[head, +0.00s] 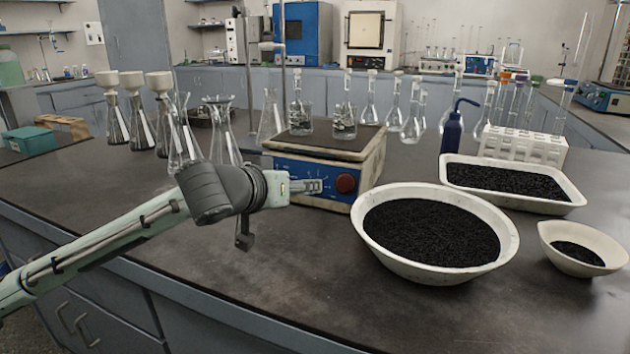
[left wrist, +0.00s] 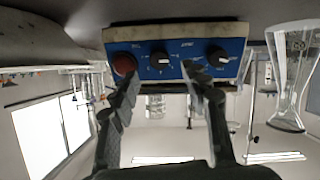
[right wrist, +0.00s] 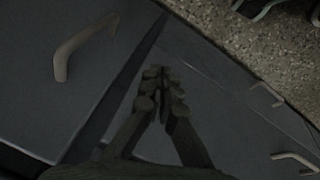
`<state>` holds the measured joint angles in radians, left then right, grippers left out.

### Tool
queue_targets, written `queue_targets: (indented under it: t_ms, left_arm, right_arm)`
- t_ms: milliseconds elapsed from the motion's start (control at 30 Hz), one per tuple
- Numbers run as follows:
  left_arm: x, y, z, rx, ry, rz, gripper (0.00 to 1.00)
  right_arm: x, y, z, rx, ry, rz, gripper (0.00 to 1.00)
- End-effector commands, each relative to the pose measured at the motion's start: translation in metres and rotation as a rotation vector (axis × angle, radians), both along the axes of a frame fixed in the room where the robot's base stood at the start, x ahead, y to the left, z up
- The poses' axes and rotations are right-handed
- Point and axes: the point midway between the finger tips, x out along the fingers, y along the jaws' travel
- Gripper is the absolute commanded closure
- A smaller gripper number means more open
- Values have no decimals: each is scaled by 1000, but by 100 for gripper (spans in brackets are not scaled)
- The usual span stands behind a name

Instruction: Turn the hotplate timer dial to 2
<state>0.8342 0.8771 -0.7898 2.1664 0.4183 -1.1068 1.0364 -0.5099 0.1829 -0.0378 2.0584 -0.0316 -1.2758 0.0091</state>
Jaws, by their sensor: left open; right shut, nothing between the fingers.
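The hotplate (head: 330,150) is a cream box with a blue front panel, standing on the bench. In the left wrist view its panel (left wrist: 185,73) appears upside down, with a red knob (left wrist: 124,65), a black middle dial (left wrist: 160,60) and a black outer dial (left wrist: 217,56). The labels are too small to read, so I cannot tell which dial is the timer. My left gripper (head: 314,187) is open at the panel, its fingertips (left wrist: 161,77) on either side of the middle dial; contact is unclear. My right gripper (right wrist: 161,78) is shut and empty, before cabinet fronts.
Two small beakers (head: 300,118) stand on the hotplate. A large white bowl (head: 372,252) of black grains is to its right, with a white tray (head: 575,203) behind. Conical flasks (head: 222,140) stand left. The front left bench is clear below my arm.

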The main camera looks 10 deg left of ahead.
Motion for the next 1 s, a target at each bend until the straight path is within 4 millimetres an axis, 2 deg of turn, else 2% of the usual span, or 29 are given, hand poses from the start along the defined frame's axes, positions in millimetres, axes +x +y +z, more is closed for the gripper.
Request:
queue_targets:
  t_ms: [133, 300, 467, 700, 767, 1000]
  left_arm:
    - [23, -6, -9, 0, 1, 1, 54]
    - [44, -11, -18, 0, 0, 0, 54]
    - [53, -13, -23, 1, 1, 0, 54]
    - [54, -13, -23, 1, 0, 0, 54]
    - [54, -13, -23, 1, 0, 0, 59]
    - [54, -13, -23, 0, 0, 0, 89]
  right_arm:
    - [-9, 3, -6, 7, 19, -3, 100]
    - [-9, 6, -9, 14, 22, -5, 100]
    - [-5, 6, -7, 14, 12, -5, 100]
    - [1, 4, -4, 10, 1, -2, 100]
    - [2, 3, -4, 8, -1, -2, 100]
    - [3, 0, -3, 1, -3, 1, 100]
